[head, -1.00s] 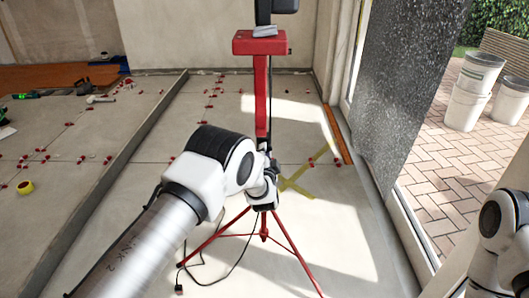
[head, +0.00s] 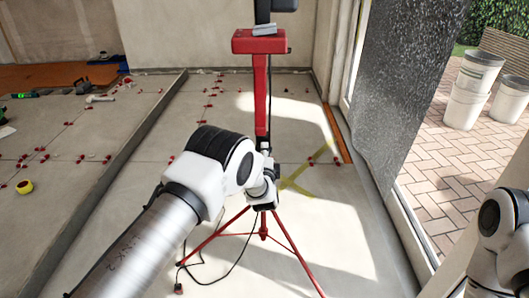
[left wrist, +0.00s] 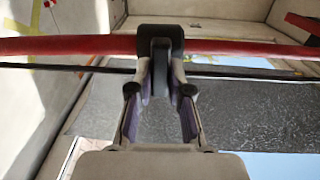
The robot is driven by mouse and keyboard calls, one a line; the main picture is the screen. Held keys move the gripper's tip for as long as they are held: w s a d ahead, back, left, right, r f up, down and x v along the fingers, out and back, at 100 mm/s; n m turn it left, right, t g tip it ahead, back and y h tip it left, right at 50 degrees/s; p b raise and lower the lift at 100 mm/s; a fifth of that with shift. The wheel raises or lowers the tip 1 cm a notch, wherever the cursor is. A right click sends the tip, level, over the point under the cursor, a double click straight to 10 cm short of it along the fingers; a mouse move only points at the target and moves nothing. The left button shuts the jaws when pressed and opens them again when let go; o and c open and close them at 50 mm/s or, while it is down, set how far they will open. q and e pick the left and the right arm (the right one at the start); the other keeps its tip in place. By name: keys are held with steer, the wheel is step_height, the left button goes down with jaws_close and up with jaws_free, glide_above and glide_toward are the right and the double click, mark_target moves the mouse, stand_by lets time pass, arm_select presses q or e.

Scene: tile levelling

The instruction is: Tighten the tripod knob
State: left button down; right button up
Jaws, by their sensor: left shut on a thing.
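The red tripod (head: 261,105) stands upright in the middle of the head view, its legs spread on the floor. In the left wrist view its red post (left wrist: 75,45) runs across the picture, with a black knob (left wrist: 160,46) in a dark collar on it. My left gripper (left wrist: 161,82) is shut on the knob, one finger on each side. In the head view my left gripper (head: 267,188) is at the post just above the legs, and the knob cannot be made out there. My right arm shows at the right edge; its gripper is out of view.
A red box-like head (head: 259,42) tops the post. A black cable (head: 238,262) lies by the tripod's feet. Red levelling clips (head: 80,160) dot the tiles at left.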

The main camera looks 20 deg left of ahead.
arm_select(q)
steer(key=c, duration=1.1)
jaws_free()
steer(key=v, duration=1.2)
